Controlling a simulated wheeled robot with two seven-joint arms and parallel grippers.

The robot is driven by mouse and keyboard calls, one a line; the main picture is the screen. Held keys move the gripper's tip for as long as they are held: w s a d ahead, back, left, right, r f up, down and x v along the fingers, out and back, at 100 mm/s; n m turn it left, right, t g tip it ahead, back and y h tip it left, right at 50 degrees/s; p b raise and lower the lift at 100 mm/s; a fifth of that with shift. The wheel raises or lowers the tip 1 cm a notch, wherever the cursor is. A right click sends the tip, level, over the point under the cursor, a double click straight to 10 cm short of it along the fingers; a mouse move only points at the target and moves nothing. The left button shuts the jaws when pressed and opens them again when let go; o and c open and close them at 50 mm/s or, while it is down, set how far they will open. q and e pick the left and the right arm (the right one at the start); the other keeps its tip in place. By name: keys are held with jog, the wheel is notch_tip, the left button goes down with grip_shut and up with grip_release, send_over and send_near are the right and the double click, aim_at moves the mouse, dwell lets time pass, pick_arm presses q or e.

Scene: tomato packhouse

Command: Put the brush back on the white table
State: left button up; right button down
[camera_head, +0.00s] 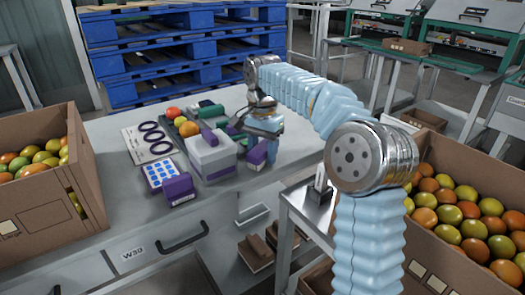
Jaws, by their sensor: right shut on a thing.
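The white table (115,205) fills the left and middle of the view, with a drawer front marked W30. My right gripper (266,134) is over the right part of its top, beside a white box with purple on it (212,158). My left gripper is not in view.
The tabletop holds purple boxes (179,189), a card with blue dots (159,173), a sheet with dark rings (148,143), tomatoes (187,127) and a green cylinder (207,111). Cardboard tomato crates stand left (92,185) and right (452,258). Bare tabletop shows at the front.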

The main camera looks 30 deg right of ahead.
jog(key=shift+f, duration=0.3)
dwell(0.4)
jog(key=shift+c, duration=2.3)
grip_release()
jog(key=c, duration=0.3)
